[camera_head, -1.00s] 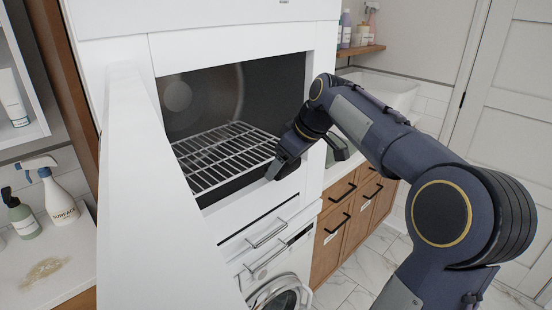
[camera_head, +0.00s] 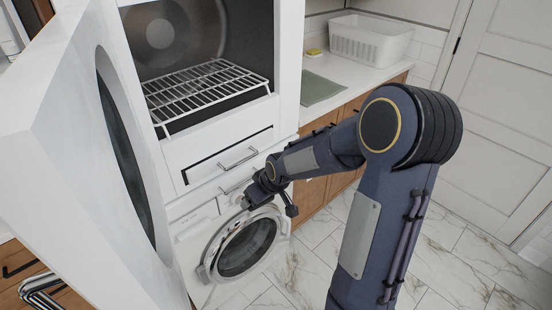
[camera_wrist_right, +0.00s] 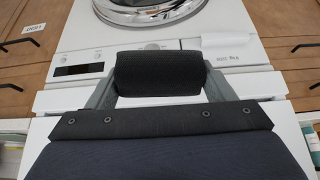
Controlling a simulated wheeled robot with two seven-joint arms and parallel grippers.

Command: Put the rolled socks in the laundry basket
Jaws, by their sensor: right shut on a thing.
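My right gripper (camera_head: 272,196) is in front of the washing machine, below the open dark compartment. In the right wrist view, the gripper (camera_wrist_right: 160,85) is shut on a black ribbed roll, the rolled socks (camera_wrist_right: 160,72), held crosswise between its grey fingers. In the head view the socks cannot be told apart from the dark gripper. A white slotted basket (camera_head: 372,38), which looks like the laundry basket, stands on the counter at the back right. Its inside is mostly hidden. My left gripper is not in view.
A large white door (camera_head: 80,130) with a round window stands open at left. A wire rack (camera_head: 205,92) lies in the dark compartment. The washing machine (camera_head: 240,245) is shut. Open floor is at right.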

